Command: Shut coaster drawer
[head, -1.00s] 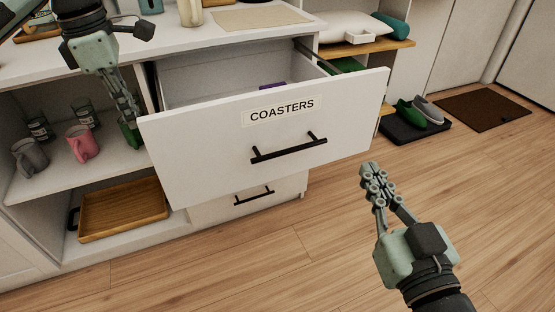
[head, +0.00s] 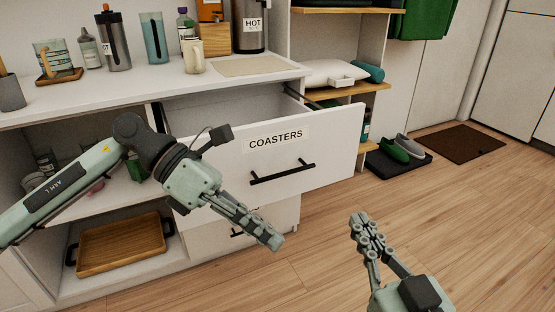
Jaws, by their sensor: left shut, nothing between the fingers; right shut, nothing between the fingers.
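The coaster drawer (head: 225,150) is a white drawer with a "COASTERS" label (head: 276,139) and a black bar handle (head: 282,173). It stands pulled out from the cabinet, and part of its inside shows behind the front. My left gripper (head: 274,241) is shut and empty, in front of the drawer and below the handle, covering the lower left of its front. My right gripper (head: 364,222) is shut and empty, over the floor to the right of the drawer and apart from it.
The countertop (head: 130,88) above holds a cream cup (head: 194,57), a beige mat (head: 257,66) and several bottles. A wooden tray (head: 120,245) lies in the lower open shelf. Shoes on a black mat (head: 399,166) are at right.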

